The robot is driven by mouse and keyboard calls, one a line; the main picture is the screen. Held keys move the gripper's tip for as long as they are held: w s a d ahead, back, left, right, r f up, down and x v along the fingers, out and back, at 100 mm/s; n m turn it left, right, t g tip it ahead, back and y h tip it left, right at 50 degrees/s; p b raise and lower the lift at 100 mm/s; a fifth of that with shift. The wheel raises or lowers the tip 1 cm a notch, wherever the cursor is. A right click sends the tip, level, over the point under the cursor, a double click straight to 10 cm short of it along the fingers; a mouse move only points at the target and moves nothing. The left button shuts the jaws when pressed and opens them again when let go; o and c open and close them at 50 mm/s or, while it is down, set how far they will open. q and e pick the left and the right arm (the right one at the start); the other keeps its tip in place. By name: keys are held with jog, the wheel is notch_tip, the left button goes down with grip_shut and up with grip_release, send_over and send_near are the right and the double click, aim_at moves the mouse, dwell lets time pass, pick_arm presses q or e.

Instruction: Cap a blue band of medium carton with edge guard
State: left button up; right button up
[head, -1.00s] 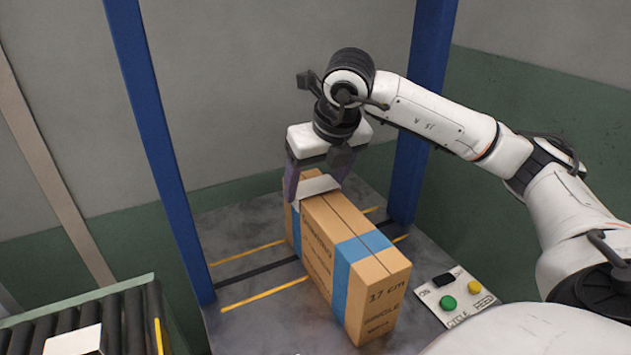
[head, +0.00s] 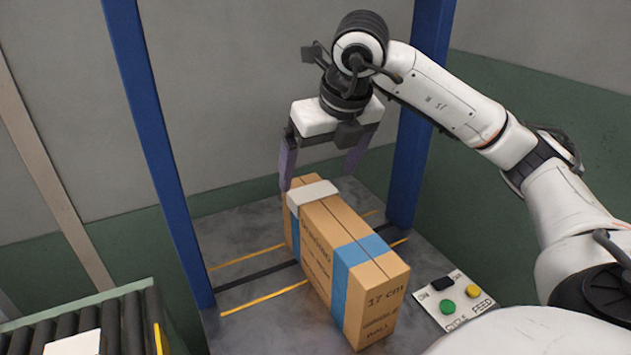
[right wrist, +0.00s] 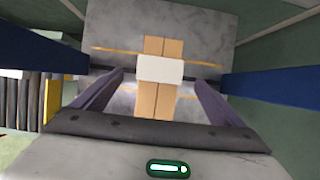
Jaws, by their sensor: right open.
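The medium carton (head: 325,245) is a tan box standing upright on the grey plate between the blue posts, marked "17 cm". A blue band (head: 363,250) wraps its near end and shows bare on top. A second blue band (head: 293,232) shows on the side at the far end. A white edge guard (head: 313,192) lies across the carton's top over that far band; the right wrist view also shows it (right wrist: 160,69). My right gripper (head: 318,182) is open just above the guard, its fingers apart on either side and free of it. My left gripper is not in view.
A control panel (head: 457,300) with green and yellow buttons lies right of the carton. Blue posts (head: 160,150) flank the plate. A roller conveyor (head: 110,325) is at the lower left, with a white piece (head: 76,343) on it.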

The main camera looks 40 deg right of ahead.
jog(key=v, duration=0.4)
jog(key=shift+s+r, duration=0.1)
dwell(0.5)
